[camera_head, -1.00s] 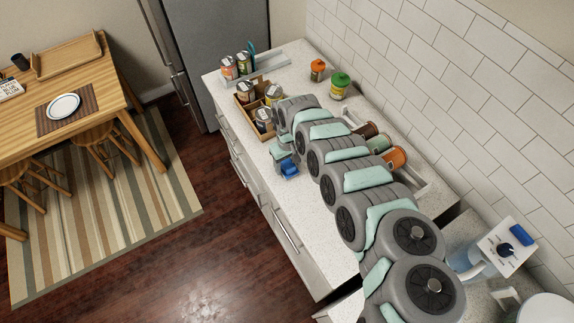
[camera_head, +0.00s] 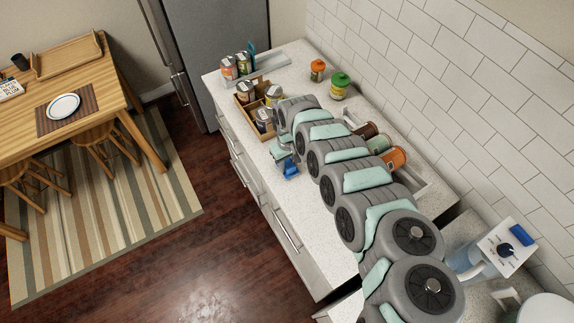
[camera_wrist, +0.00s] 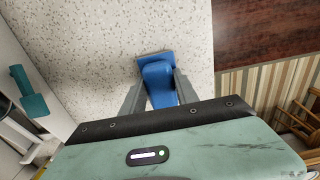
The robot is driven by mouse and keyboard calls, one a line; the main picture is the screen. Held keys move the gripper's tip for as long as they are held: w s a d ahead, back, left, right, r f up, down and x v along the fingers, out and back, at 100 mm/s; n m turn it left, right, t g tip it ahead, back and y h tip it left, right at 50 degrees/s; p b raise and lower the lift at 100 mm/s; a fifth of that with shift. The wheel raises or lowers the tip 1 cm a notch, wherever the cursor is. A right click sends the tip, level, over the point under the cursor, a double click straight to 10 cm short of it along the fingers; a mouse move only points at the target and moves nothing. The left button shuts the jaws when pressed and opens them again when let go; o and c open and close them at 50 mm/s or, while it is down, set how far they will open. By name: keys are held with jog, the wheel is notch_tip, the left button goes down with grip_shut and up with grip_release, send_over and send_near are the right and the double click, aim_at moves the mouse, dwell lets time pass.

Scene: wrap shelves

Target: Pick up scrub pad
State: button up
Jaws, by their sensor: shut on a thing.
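The scrub pad (camera_head: 290,169) is a small blue block near the counter's front edge. In the wrist view the blue scrub pad (camera_wrist: 158,82) sits between the two grey fingers of my gripper (camera_wrist: 158,92), which are shut on it. In the head view my gripper (camera_head: 287,163) is partly hidden by my arm. A flat blue part of the pad shows beyond the fingertips. I cannot tell whether the pad touches the counter.
The speckled counter (camera_head: 262,205) is clear in front. A wooden crate (camera_head: 246,108) with jars, a grey tray (camera_head: 268,75) and jars with orange (camera_head: 318,70) and green (camera_head: 340,86) lids stand farther back. A tiled wall bounds the right side.

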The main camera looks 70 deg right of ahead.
aim_at(288, 163)
grip_shut()
notch_tip(288, 163, up, 20)
dwell(0.7)
